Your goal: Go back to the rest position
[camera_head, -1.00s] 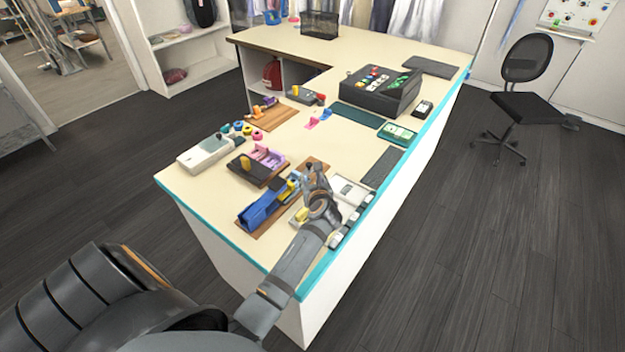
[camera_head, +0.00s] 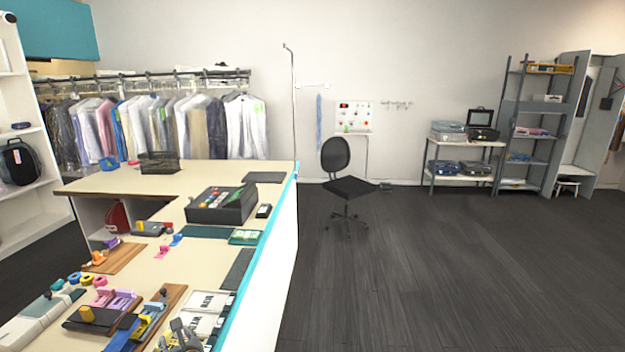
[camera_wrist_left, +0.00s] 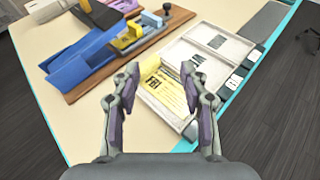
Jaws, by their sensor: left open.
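My left gripper (camera_head: 180,338) is at the bottom edge of the head view, over the near end of the counter (camera_head: 148,262). In the left wrist view the left gripper (camera_wrist_left: 160,76) has its two fingers apart with nothing held between them. A white box (camera_wrist_left: 205,48) lies just ahead of the fingers. A blue tool on a wooden board (camera_wrist_left: 85,62) lies to the left of the fingers. My right gripper is in neither view.
Dark floor (camera_head: 430,270) is clear to the right. A garment rail (camera_head: 160,120) and grey shelves (camera_head: 535,120) stand along the back.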

